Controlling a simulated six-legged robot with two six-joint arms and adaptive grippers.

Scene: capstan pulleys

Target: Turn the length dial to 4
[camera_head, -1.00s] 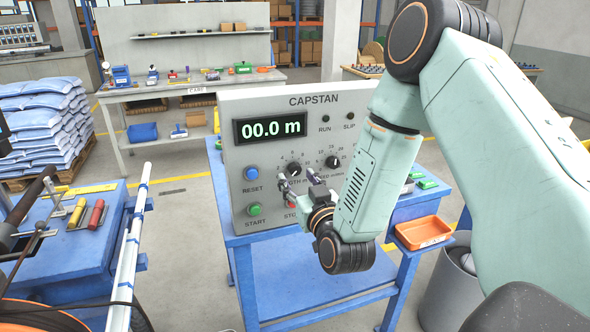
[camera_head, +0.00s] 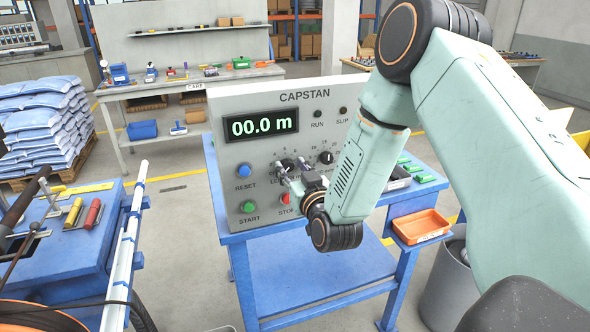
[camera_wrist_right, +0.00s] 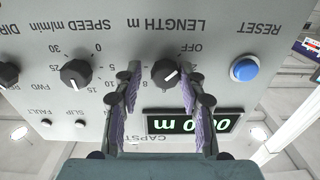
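The grey capstan panel (camera_head: 230,170) stands upright on a blue table, its green display (camera_head: 262,125) reading 00.0 m. The black length dial (camera_wrist_right: 165,73) shows in the right wrist view, where the panel is upside down; its white pointer mark is visible, but I cannot tell the exact setting. In the head view the dial (camera_head: 287,165) is partly hidden by my right gripper (camera_head: 293,168). The right gripper (camera_wrist_right: 158,80) is open, its two purple-padded fingers on either side of the dial; I cannot tell whether they touch it. My left gripper is not in view.
The speed dial (camera_wrist_right: 75,73) is beside the length dial, with the blue reset button (camera_wrist_right: 244,69) on the other side. The green start button (camera_head: 248,207) and red stop button (camera_head: 286,198) are below. An orange tray (camera_head: 421,226) is at the table's right.

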